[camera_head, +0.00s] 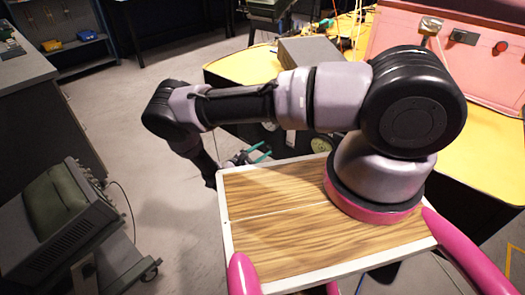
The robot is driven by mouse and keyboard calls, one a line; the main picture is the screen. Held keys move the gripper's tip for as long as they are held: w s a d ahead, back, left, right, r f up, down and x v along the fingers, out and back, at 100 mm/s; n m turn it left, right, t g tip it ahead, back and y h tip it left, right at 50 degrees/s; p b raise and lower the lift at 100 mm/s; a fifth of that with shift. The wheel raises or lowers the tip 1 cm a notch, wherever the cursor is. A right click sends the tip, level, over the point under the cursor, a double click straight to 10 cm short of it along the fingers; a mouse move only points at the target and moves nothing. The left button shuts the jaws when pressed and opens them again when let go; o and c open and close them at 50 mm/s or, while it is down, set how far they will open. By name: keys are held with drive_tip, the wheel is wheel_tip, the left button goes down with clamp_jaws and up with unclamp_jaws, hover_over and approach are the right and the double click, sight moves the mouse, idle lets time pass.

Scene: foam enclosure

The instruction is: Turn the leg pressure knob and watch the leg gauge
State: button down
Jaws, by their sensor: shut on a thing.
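My gripper (262,155), with thin teal fingers, shows small beyond the left back edge of my wooden top. It reaches right to the front of a dark panel under the yellow table and is shut on a small knob there. The knob itself is hidden or too small to make out, and I cannot read any label. A round pale dial (322,145), which looks like a gauge, sits on the dark panel to the right of my gripper, below my arm. Its needle and markings are too small to read. Another small round face (270,126) shows left of it, partly covered by my arm.
The yellow table (235,68) carries a grey box (318,50) and a pink case (465,50). A green-topped instrument (62,215) on a wheeled cart stands at left, near a grey counter (22,66). Bare floor (150,200) lies between the cart and my top.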

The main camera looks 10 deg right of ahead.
drive_tip(key=shift+c, duration=1.9)
unclamp_jaws()
drive_tip(key=shift+a, duration=0.15)
drive_tip(key=v, duration=1)
drive_tip(key=shift+s+a, duration=0.2)
drive_tip(key=shift+a, duration=0.05)
